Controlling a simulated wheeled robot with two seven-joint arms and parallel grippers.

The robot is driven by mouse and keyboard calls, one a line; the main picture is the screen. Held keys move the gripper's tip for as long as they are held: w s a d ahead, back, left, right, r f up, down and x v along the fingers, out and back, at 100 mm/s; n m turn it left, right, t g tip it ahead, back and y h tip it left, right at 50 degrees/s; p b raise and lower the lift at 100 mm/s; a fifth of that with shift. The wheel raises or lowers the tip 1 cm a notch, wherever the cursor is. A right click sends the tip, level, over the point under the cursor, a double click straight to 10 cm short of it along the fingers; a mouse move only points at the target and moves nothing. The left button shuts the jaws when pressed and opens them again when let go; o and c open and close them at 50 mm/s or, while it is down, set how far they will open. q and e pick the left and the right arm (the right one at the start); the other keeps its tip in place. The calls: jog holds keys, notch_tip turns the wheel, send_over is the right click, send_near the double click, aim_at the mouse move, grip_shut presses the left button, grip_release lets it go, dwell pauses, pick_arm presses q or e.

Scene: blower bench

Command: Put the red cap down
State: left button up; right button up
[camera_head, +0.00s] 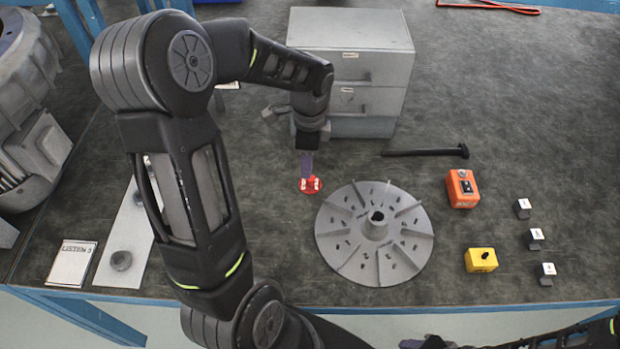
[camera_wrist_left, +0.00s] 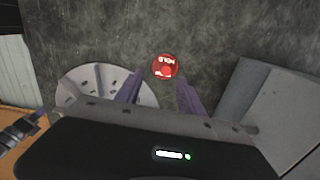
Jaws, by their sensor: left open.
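The red cap (camera_head: 310,185) appears to lie on the dark bench top, just left of the grey finned disc. In the left wrist view the red cap (camera_wrist_left: 166,67) is round with pale lettering, and shows just past the fingertips. My left gripper (camera_head: 307,168) points down right at the cap, partly overlapping it in the head view. Its purple fingers (camera_wrist_left: 160,82) are spread apart with nothing seen clamped between them. My right gripper (camera_head: 432,342) shows only partly at the bottom edge, and its jaws are unclear.
The finned disc (camera_head: 333,240) lies close right of the cap. A grey drawer cabinet (camera_head: 375,70) stands behind. A black hammer-like tool (camera_head: 425,152), an orange box (camera_head: 462,190), a yellow box (camera_head: 480,260) and small cubes lie right. A plate (camera_head: 125,235) and a sign (camera_head: 72,264) lie left.

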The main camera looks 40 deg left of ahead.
aim_at(310, 181)
pick_arm(q)
jog(key=m, duration=1)
jog(key=w+f+m+t, duration=0.1)
jog(key=m, duration=0.4)
jog(key=shift+d+f, duration=0.1)
jog(key=shift+d, duration=0.3)
notch_tip(310, 181, down, 2)
jog(key=shift+a+f, duration=0.15)
jog(key=shift+f, duration=0.15)
jog(key=shift+w+a+f+p, duration=0.15)
jog(key=shift+f, duration=0.7)
jog(key=shift+w+a+f+p, duration=0.1)
jog(key=shift+a+f, duration=0.1)
jog(key=shift+f, duration=0.65)
jog(key=shift+w+a+f+p, duration=0.15)
jog(key=shift+f, duration=0.7)
